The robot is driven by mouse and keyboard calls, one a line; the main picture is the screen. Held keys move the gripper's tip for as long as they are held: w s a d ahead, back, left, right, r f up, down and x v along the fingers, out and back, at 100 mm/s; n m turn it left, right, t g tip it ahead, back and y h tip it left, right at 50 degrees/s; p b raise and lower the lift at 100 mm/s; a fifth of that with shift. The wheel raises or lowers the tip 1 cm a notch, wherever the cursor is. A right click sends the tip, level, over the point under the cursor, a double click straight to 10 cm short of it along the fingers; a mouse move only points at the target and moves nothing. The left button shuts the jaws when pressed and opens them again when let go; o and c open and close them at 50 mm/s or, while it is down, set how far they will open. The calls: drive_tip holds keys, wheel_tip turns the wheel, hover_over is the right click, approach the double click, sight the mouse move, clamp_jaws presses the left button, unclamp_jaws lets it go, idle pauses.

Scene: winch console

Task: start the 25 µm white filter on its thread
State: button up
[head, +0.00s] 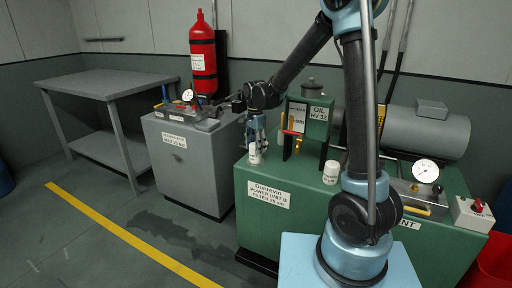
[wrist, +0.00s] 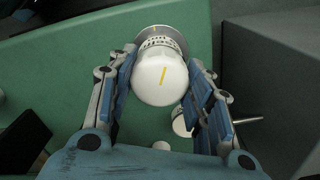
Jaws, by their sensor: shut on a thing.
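My gripper (head: 257,134) is shut on a white filter (head: 254,156) above the left end of the green power unit (head: 225,200). In the wrist view the held white filter (wrist: 160,76) sits between the blue-padded fingers, with a yellow stripe on its near end and dark print round its far end, too small to read. A grey round head (wrist: 165,38) lies directly behind the far end; I cannot tell whether they touch or the thread has caught. A second white canister (head: 330,172) stands on the green unit, right of the gripper.
The unit's label (head: 268,194) reads POWER UNIT B, FILTER 25 µm. The green oil tank (head: 310,115) with a yellow-marked gauge stands right of the gripper. A grey accumulator cabinet (head: 190,160) is to the left. A pressure gauge (head: 425,171) and motor (head: 425,130) are at the right.

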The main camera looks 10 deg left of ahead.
drive_tip(key=o, duration=1.5)
drive_tip(key=shift+c, duration=0.2)
drive_tip(key=shift+r, duration=3.5)
